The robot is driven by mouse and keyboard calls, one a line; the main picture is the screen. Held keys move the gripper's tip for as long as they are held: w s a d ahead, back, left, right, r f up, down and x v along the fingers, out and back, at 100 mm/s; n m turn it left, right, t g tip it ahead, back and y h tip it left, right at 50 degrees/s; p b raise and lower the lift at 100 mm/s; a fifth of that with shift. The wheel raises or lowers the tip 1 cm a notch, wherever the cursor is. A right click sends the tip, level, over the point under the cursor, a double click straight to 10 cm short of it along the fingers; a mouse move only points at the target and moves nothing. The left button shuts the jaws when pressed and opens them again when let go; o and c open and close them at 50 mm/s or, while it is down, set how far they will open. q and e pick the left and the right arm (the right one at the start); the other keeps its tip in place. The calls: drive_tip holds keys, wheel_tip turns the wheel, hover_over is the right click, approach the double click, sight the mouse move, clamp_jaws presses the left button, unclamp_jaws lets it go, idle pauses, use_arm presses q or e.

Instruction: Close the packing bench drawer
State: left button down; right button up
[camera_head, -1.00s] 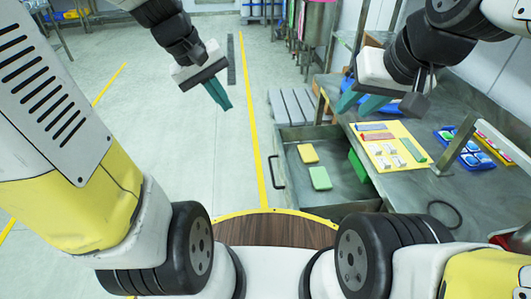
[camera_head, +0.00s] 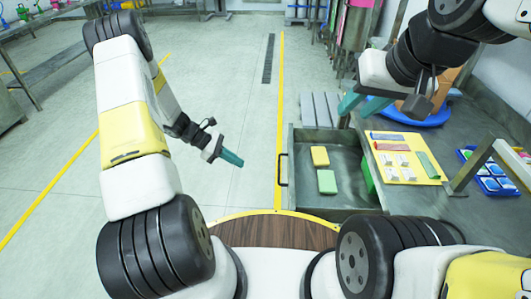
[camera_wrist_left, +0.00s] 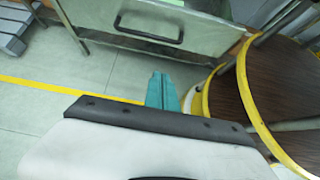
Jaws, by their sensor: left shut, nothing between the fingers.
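The packing bench drawer (camera_head: 345,205) is pulled out to the left of the bench (camera_head: 455,215). Its dark handle (camera_head: 283,170) is on its left front face. In the left wrist view the drawer front (camera_wrist_left: 205,38) and handle (camera_wrist_left: 148,37) show at the top. My left gripper (camera_head: 232,158) is shut and empty, left of the handle with a gap between them. Its teal fingers (camera_wrist_left: 160,90) point toward the drawer front.
A yellow block (camera_head: 320,156) and a green block (camera_head: 326,181) lie in the drawer. A yellow board (camera_head: 405,172) with several small items and a blue tray (camera_head: 490,180) lie on the bench. A round wooden platform (camera_head: 280,232) is in front. The floor left of the drawer is clear.

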use_arm(q)
drive_tip(key=d+f, duration=0.5)
drive_tip(key=d, duration=0.6)
drive_tip(key=shift+d+f, duration=0.3)
hover_over(346, 186)
drive_tip(key=shift+w+a, duration=0.15)
drive_tip(key=shift+a, duration=0.15)
drive_tip(key=shift+d, duration=0.25)
drive_tip(key=shift+d+r, duration=0.1)
